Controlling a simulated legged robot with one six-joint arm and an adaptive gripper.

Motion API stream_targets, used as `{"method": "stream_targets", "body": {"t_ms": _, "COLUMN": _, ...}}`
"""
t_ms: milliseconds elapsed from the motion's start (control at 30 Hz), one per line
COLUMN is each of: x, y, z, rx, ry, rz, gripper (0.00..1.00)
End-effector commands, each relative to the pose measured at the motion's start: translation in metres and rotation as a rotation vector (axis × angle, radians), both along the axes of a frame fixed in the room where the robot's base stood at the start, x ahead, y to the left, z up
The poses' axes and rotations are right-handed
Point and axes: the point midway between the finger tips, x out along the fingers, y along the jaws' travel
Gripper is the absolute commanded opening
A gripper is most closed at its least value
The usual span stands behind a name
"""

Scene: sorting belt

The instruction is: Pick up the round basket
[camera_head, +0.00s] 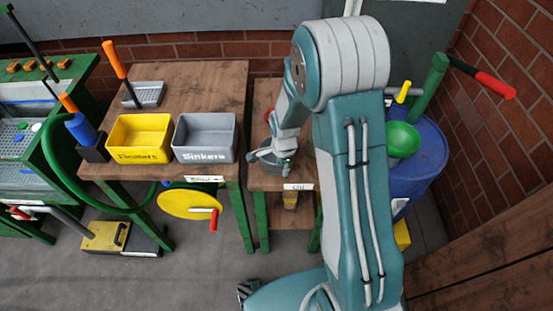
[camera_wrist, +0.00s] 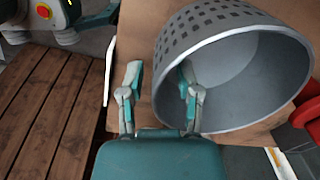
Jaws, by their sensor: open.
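The round basket (camera_wrist: 235,95) is a grey, bowl-shaped container with rows of small square holes on its outer wall. In the wrist view it fills the upper right, its wide opening facing the camera. My gripper (camera_wrist: 158,80) is open; its right finger overlaps the basket's opening and its left finger is outside the rim, so the near wall lies between them. I cannot tell whether either finger touches. In the head view the basket (camera_head: 284,152) sits on a small wooden table, partly hidden by my arm.
A yellow bin (camera_head: 139,139) and a grey bin (camera_head: 205,138) stand on the left table. A blue barrel (camera_head: 418,175) with a green funnel (camera_head: 402,139) stands right of my arm. A red object (camera_wrist: 306,112) is beside the basket in the wrist view.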

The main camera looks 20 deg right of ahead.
Motion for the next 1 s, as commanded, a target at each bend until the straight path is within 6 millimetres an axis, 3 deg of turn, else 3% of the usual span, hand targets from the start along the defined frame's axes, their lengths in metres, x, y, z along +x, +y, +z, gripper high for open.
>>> {"method": "stream_targets", "body": {"t_ms": 233, "x": 0.0, "y": 0.0, "z": -0.002, "rx": 0.0, "ry": -0.002, "rz": 0.0, "gripper": 0.44}}
{"method": "stream_targets", "body": {"t_ms": 333, "x": 0.0, "y": 0.0, "z": -0.002, "rx": 0.0, "ry": -0.002, "rz": 0.0, "gripper": 0.0}}
{"method": "stream_targets", "body": {"t_ms": 800, "x": 0.001, "y": 0.0, "z": 0.0, "rx": 0.0, "ry": -0.002, "rz": 0.0, "gripper": 0.0}}
{"method": "stream_targets", "body": {"t_ms": 1000, "x": 0.001, "y": 0.0, "z": 0.016, "rx": 0.0, "ry": -0.005, "rz": 0.0, "gripper": 0.0}}
